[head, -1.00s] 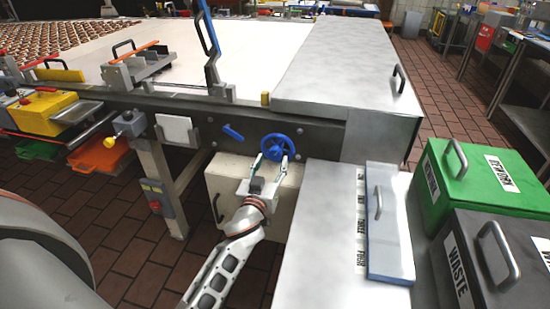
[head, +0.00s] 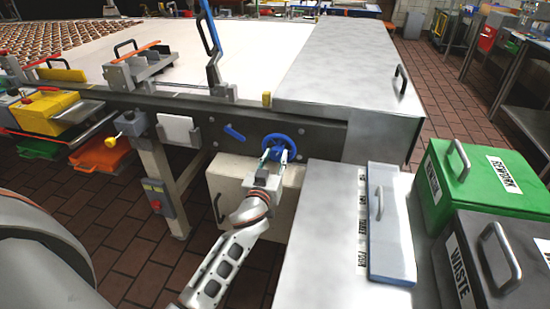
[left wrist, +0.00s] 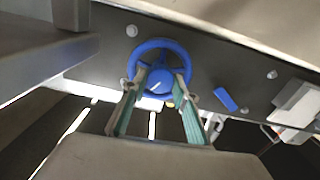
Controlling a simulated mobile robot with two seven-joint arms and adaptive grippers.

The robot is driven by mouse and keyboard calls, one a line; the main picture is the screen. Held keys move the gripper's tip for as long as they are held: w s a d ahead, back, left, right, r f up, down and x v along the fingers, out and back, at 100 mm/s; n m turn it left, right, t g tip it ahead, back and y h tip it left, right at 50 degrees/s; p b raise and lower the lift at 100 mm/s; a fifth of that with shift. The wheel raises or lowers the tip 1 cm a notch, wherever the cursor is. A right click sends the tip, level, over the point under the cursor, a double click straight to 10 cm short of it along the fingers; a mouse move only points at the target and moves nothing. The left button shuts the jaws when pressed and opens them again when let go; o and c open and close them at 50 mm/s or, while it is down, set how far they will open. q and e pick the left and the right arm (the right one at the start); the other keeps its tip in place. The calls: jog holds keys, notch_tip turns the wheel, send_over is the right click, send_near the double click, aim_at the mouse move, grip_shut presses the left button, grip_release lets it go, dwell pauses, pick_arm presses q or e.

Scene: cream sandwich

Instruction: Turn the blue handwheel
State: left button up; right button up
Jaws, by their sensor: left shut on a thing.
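The blue handwheel (head: 279,147) is mounted on the dark side panel of the conveyor machine, left of the steel cover. It also shows in the left wrist view (left wrist: 160,44), with a pale line mark on its hub. My left gripper (head: 275,157) reaches up to the wheel from below and is shut on its lower part. In the left wrist view the gripper's two fingers (left wrist: 160,82) straddle the lower part of the wheel, one on each side of the hub. The fingertips partly cover the wheel's lower rim. My right gripper is not in view.
A blue lever (head: 234,132) sits on the panel left of the wheel. A cream box (head: 228,180) is below. A steel counter with a blue-grey lid (head: 389,225) stands right of my arm, then a green bin (head: 478,175) and a grey waste bin (head: 500,255).

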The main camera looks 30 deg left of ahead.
pick_arm(q)
jog(key=shift+m, duration=0.3)
jog(key=m, duration=0.3)
jog(key=shift+m, duration=0.4)
jog(key=m+p, duration=0.1)
jog(key=m, duration=0.2)
jog(key=shift+m, duration=0.3)
jog(key=m, duration=0.4)
jog(key=shift+m, duration=0.3)
jog(key=shift+m+p, duration=0.3)
jog(key=shift+m, duration=1.2)
jog(key=shift+f, duration=0.1)
jog(key=o, duration=1.1)
